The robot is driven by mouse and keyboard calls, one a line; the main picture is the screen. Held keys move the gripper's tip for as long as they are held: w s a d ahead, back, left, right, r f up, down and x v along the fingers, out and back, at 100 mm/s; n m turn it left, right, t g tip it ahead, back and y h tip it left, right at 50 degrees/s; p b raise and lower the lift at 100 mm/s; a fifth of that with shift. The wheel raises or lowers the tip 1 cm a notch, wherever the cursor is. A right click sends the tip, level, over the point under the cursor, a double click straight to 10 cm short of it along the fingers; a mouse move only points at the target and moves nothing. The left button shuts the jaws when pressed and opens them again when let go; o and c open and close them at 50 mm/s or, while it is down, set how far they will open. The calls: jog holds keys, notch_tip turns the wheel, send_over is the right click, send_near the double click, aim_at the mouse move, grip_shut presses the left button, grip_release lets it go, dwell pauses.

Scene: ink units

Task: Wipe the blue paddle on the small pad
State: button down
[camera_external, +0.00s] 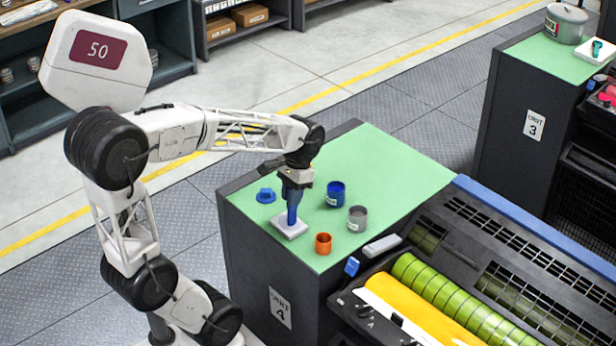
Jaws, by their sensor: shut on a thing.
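My gripper (293,192) points down over the green-topped cabinet and is shut on the blue paddle (292,215). The paddle is upright, and its lower end is at the small pale pad (289,228). It looks to be touching the pad, but I cannot tell for sure. The upper part of the paddle is hidden by the gripper fingers.
On the green top (390,170) stand a blue can (335,195), a grey can (357,218) and an orange cup (323,244), all right of the pad. A blue lid-like piece (265,196) lies to the left. A press with green rollers (440,290) adjoins the front right.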

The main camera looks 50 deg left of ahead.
jog(key=shift+a, duration=0.1)
jog(key=shift+a+f, duration=0.15)
jog(key=shift+a, duration=0.5)
jog(key=shift+a, duration=0.2)
jog(key=shift+w+a, duration=0.1)
jog(key=shift+a, duration=0.5)
jog(key=shift+a, duration=0.1)
jog(key=shift+a, duration=0.7)
jog(key=shift+d, duration=0.1)
jog(key=shift+d, duration=0.7)
jog(key=shift+d, duration=0.1)
